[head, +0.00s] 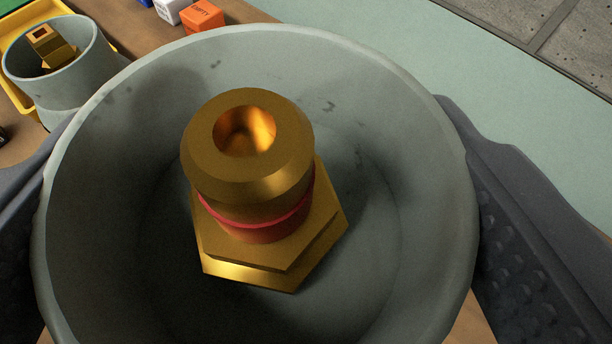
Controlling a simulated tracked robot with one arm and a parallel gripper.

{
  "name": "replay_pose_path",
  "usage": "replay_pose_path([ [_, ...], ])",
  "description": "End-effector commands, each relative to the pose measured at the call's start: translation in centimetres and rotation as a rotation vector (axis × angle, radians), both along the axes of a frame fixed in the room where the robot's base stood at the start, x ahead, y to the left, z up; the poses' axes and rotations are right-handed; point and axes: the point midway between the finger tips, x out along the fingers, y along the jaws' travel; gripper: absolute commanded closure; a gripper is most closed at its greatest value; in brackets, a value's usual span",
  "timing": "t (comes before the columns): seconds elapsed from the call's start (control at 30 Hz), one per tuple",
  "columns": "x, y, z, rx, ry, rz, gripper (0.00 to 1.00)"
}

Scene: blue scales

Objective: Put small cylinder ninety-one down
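A grey, open-topped cylinder (385,110) fills the middle of the head view, very close to the camera. I look down into it. A brass hex fitting (250,180) with a red ring stands inside it, slightly tilted in the picture. My gripper (258,130) has one dark finger on each side of the cylinder. Both fingers lie against its outer wall, so it is shut on it. No number shows on the cylinder. Its underside and whatever is below it are hidden.
Another grey cylinder (85,85) with a brass piece (50,48) in it stands at the upper left, by a yellow tray (18,25). An orange block marked EMPTY (203,16) and a white block (170,10) sit at the top on a brown surface. Pale green floor lies to the right.

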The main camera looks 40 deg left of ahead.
Motion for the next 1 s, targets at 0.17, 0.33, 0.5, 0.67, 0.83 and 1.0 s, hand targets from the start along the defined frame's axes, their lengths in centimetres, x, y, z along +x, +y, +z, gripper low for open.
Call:
replay_pose_path([
  [0.17, 0.2, 0.2, -2.0, 0.004, 0.001, 0.002, 0.95],
  [0.33, 0.3, 0.1, -3.5, 0.002, -0.001, -0.001, 0.95],
  [0.5, 0.2, 0.0, -3.4, 0.0, -0.002, -0.001, 0.95],
  [0.67, 0.2, 0.1, -3.6, -0.001, -0.001, 0.0, 0.22],
  [0.83, 0.2, 0.1, -3.6, 0.0, 0.0, 0.001, 0.03],
  [1.0, 0.2, 0.1, -3.6, 0.0, 0.0, 0.001, 0.03],
])
